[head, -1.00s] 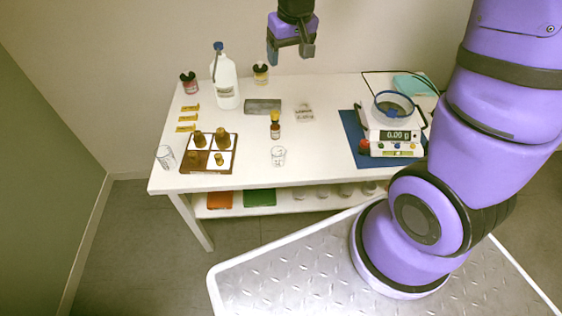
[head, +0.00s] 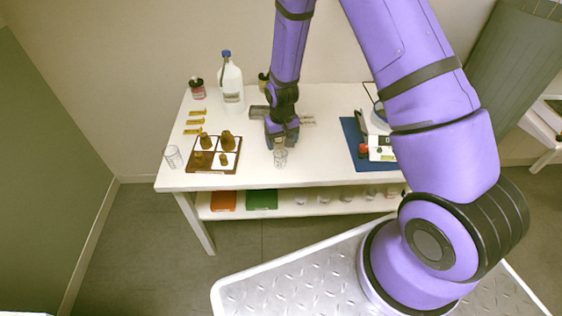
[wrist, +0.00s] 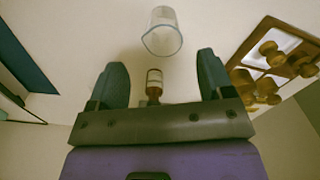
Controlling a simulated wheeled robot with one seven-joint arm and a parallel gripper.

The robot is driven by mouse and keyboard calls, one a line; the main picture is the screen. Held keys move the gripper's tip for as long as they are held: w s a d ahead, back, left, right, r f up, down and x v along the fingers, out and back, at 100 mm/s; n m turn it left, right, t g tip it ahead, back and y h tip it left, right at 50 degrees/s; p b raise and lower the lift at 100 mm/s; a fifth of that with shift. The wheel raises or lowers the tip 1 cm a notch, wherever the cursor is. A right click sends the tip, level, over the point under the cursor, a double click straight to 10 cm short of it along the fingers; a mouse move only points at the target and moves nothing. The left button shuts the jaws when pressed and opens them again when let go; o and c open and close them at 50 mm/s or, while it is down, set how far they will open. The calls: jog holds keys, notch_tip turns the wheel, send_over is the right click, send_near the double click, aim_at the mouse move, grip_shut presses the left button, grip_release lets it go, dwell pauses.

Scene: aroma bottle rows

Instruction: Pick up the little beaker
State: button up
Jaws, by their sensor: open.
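A small clear glass beaker (head: 280,158) stands near the front edge of the white table. It also shows in the wrist view (wrist: 162,38), just beyond the fingertips. My gripper (head: 281,138) is open and low over the table, right behind the beaker in the head view. In the wrist view my gripper (wrist: 160,65) has both fingers apart with nothing held between them.
Another clear glass vessel (head: 173,157) stands at the table's left corner. A brown tray (head: 190,170) with several amber bottles is left of the beaker. A white jug (head: 231,85) stands at the back. A blue mat (head: 355,135) lies to the right, with clear table between.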

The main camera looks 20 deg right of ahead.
aim_at(281, 161)
jog(key=shift+a+f, duration=0.2)
jog(key=shift+f, duration=4.85)
jog(key=c, duration=1)
